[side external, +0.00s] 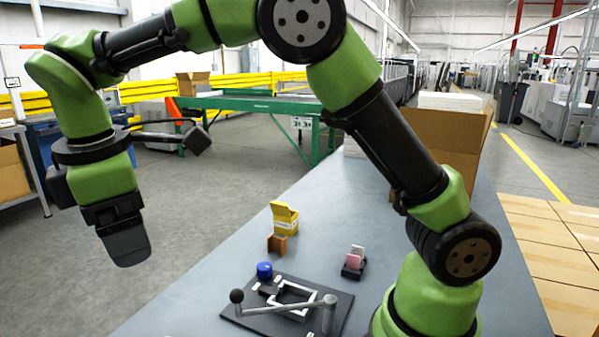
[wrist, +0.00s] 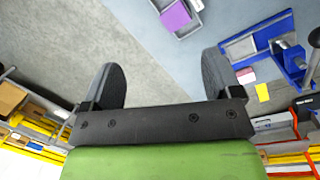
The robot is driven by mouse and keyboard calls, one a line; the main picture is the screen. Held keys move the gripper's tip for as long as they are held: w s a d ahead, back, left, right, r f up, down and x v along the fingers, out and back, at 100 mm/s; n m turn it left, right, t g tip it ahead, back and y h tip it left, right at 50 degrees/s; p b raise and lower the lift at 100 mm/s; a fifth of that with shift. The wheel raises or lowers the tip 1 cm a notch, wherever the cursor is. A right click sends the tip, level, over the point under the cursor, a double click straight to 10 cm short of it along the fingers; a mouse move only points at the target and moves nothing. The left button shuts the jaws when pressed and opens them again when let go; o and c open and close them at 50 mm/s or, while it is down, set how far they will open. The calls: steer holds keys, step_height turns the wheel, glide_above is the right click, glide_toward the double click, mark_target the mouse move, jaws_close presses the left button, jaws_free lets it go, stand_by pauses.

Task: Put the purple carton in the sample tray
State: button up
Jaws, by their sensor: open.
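The purple carton (wrist: 175,17) shows at the top edge of the wrist view. It lies within the outline of a grey open tray (wrist: 179,37), which I take for the sample tray; the frame cuts off both at the top. Neither can be made out in the side view. My gripper (wrist: 161,80) is open, with nothing between its two dark fingers. In the side view my gripper (side external: 127,250) hangs at the left, pointing down over the floor beside the table, apart from the objects on it.
The grey table (side external: 205,300) holds a black plate with a lever (side external: 290,305), a blue knob (side external: 264,270), a yellow box (side external: 285,218), a small brown box (side external: 277,243) and a pink block (side external: 355,258) in a dark holder. A large cardboard box (side external: 440,140) stands behind.

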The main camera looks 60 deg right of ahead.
steer(key=s+d+r+m+t+y, duration=0.3)
steer(key=s+d+r+m, duration=0.4)
steer(key=s+d+m, duration=0.15)
steer(key=s+d+f+m+t, duration=0.1)
steer(key=s+d+m+t, duration=0.1)
steer(key=s+m, duration=0.6)
steer(key=s+t, duration=0.1)
steer(key=s, duration=0.1)
steer(key=shift+s+d+f+y, duration=0.3)
steer(key=shift+s, duration=0.05)
